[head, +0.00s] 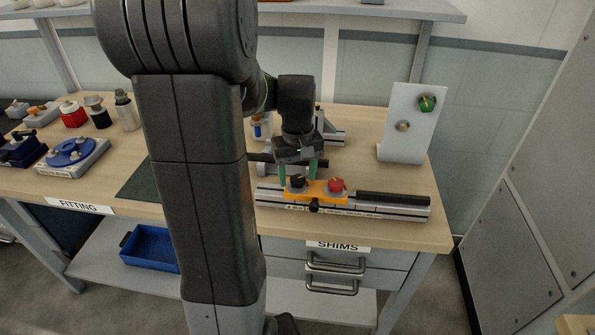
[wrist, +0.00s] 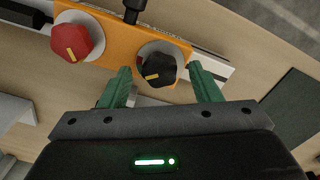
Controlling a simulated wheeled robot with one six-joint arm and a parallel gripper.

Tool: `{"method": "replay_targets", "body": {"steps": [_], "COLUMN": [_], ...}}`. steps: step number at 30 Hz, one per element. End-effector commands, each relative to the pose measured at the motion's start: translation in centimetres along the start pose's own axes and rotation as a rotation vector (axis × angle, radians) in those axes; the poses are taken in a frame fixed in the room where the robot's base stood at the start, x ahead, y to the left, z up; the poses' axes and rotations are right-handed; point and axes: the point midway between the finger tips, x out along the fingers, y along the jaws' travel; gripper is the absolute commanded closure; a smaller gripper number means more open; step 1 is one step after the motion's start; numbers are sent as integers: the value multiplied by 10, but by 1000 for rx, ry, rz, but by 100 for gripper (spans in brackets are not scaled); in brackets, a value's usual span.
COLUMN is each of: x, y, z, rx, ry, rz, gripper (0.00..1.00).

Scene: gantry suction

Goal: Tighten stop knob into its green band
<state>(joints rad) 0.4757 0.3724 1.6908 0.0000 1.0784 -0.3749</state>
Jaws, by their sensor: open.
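An orange carriage (head: 317,194) sits on the metal rail and bears a black knob (head: 297,181) and a red knob (head: 336,185). Another small black knob (head: 314,207) sticks out of its front. I cannot tell from labels which one is the stop knob. In the wrist view the black knob (wrist: 158,71) has a yellow pointer line and a pale dial with a dark red patch beside it; a green band is not clearly visible. The red knob (wrist: 72,42) also has a yellow line. My gripper (wrist: 160,70) is open, its green fingers on either side of the black knob, apparently not touching it.
The rail (head: 390,208) lies along the bench's front edge, with a dark bar on its right part. A white stand (head: 400,130) with a green knob stands at the right. Bottles and fixtures are at the left. Bare bench lies between rail and stand.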

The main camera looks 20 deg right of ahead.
Motion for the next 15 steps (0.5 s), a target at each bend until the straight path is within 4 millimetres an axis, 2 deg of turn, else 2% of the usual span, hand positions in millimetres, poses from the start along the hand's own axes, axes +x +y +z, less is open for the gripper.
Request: {"method": "replay_targets", "body": {"steps": [5,8,15], "x": [-12,-29,-85], "y": [0,0,0], "z": [-1,-1,-1], "rx": [0,0,0], "ry": [4,5,5], "rz": [2,2,2], "gripper": [43,43,43]}}
